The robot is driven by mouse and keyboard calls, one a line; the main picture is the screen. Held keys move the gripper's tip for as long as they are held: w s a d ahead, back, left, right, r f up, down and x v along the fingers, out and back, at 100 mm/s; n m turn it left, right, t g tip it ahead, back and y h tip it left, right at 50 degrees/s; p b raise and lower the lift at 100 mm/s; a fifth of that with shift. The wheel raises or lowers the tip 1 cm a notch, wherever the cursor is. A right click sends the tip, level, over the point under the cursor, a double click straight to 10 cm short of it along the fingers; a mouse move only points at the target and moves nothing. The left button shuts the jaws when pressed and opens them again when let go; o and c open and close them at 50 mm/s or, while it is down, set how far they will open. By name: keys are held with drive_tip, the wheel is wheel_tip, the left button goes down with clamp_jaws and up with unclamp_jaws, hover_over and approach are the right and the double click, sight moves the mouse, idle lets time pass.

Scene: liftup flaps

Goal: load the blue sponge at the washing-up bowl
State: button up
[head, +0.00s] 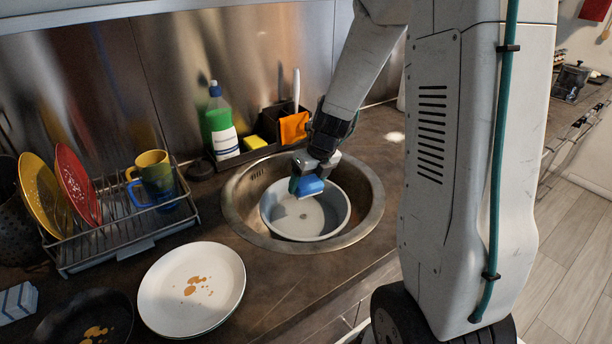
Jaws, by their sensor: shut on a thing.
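The washing-up bowl (328,229) is white and round, and sits inside the round metal sink. My gripper (306,178) is over the back part of the bowl, shut on the blue sponge (310,186). The sponge's blue side faces the camera and it appears to be held above the bowl's floor. My wrist hides part of the sponge's back. I cannot tell from this view whether the sponge touches the bowl's rim.
A dish rack (125,235) with plates and mugs stands left. A stained white plate (191,289) and a dark pan (85,320) lie in front. A green bottle (220,123) and a dark caddy (265,127) stand behind the sink (372,205).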

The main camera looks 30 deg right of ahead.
sight(304, 179)
wheel_tip(304, 179, down, 7)
idle(0.6)
drive_tip(key=shift+f, duration=0.1)
idle(0.5)
drive_tip(key=shift+r, duration=3.6)
drive_tip(key=shift+r, duration=2.05)
